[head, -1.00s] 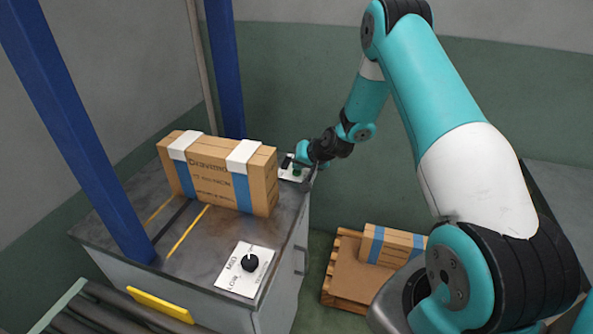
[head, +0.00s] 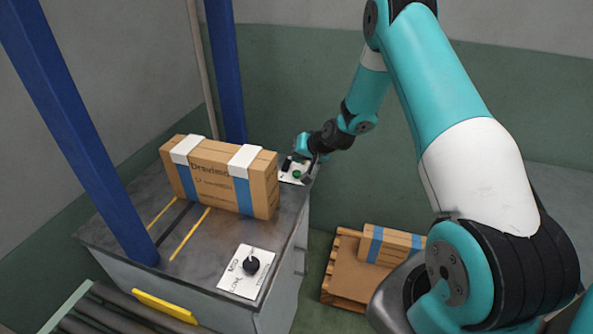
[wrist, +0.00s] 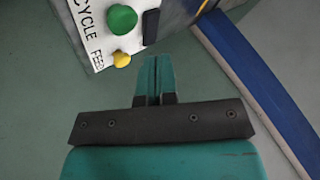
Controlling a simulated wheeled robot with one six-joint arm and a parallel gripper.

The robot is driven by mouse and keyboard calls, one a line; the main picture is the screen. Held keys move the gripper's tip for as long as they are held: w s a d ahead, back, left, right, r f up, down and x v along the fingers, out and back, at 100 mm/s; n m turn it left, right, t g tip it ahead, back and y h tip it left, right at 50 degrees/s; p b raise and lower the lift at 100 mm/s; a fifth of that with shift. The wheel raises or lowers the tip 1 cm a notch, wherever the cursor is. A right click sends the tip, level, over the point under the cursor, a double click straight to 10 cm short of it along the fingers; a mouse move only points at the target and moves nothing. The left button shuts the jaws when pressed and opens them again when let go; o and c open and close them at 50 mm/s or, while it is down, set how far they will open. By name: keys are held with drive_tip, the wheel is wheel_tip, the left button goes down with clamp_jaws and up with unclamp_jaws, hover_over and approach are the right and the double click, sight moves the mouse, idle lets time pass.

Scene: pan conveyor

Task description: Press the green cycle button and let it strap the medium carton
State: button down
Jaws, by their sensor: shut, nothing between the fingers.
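The carton (head: 218,178) stands on the strapping machine's dark top (head: 205,236), with two blue bands and white corner pieces over its upper edge. The green button (head: 297,174) is on a small white panel at the machine's far right corner. It is also at the top of the wrist view (wrist: 121,19), next to a black part and a yellow knob (wrist: 121,59). My gripper (head: 301,147) is just above that panel in the head view. In the wrist view my gripper (wrist: 152,62) has its teal fingers together, empty, and apart from the green button.
A black dial (head: 251,265) sits on a white plate at the machine's front. Blue posts (head: 85,130) rise beside the carton. A roller conveyor (head: 100,318) is at lower left. A wooden pallet (head: 345,280) on the floor holds another blue-banded carton (head: 392,243).

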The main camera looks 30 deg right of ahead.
sight(298, 172)
drive_tip(key=shift+r+p, duration=0.8)
drive_tip(key=shift+r, duration=0.8)
drive_tip(key=s+a+r+n+g, duration=0.3)
drive_tip(key=s+a+r, duration=0.4)
drive_tip(key=a+r, duration=0.15)
drive_tip(key=s+a+r+n+g+h, duration=0.15)
drive_tip(key=s+r, duration=0.25)
drive_tip(key=s, duration=0.5)
drive_tip(key=s+a+r+n+g+h, duration=0.1)
drive_tip(key=s+a+r+n+g, duration=0.15)
drive_tip(key=s, duration=0.65)
drive_tip(key=s+a+r+n+g+y, duration=0.1)
drive_tip(key=s+a+r+n+y, duration=0.1)
drive_tip(key=a, duration=0.5)
drive_tip(key=s+a+r+n+g+y, duration=0.1)
drive_tip(key=s+a+r+n, duration=0.3)
drive_tip(key=s, duration=0.5)
drive_tip(key=a+r+y, duration=0.1)
drive_tip(key=a+r, duration=0.1)
drive_tip(key=a, duration=0.1)
drive_tip(key=shift+a+r, duration=0.25)
drive_tip(key=shift+a, duration=0.1)
